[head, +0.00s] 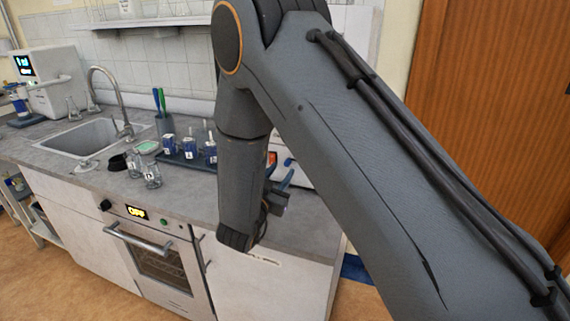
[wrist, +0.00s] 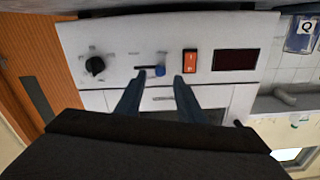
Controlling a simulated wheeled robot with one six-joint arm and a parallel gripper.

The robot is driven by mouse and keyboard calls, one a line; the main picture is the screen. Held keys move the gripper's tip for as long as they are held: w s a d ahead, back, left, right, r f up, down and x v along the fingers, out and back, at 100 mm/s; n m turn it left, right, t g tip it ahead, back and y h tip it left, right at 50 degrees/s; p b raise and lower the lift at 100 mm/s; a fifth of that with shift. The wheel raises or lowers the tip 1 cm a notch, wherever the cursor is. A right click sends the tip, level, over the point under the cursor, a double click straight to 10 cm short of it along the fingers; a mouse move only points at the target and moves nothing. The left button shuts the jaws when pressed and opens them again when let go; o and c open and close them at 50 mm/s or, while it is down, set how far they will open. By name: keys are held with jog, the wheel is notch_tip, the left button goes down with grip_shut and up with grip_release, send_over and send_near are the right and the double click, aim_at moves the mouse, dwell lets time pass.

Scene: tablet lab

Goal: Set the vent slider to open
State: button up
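My gripper (wrist: 159,77) is open and empty, with one blue finger on each side of the knob in the picture. I cannot tell whether either finger touches it.
A black round knob (wrist: 95,66) sits left of the slider, an orange-red rocker switch (wrist: 190,62) and a dark display (wrist: 235,60) right of it. In the head view a blue tray with labelled jars (head: 189,147) stands left of my arm, on the grey counter (head: 190,184).

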aim_at(287, 164)
jog(key=shift+p+x, duration=0.65)
jog(key=shift+x, duration=1.85)
grip_shut()
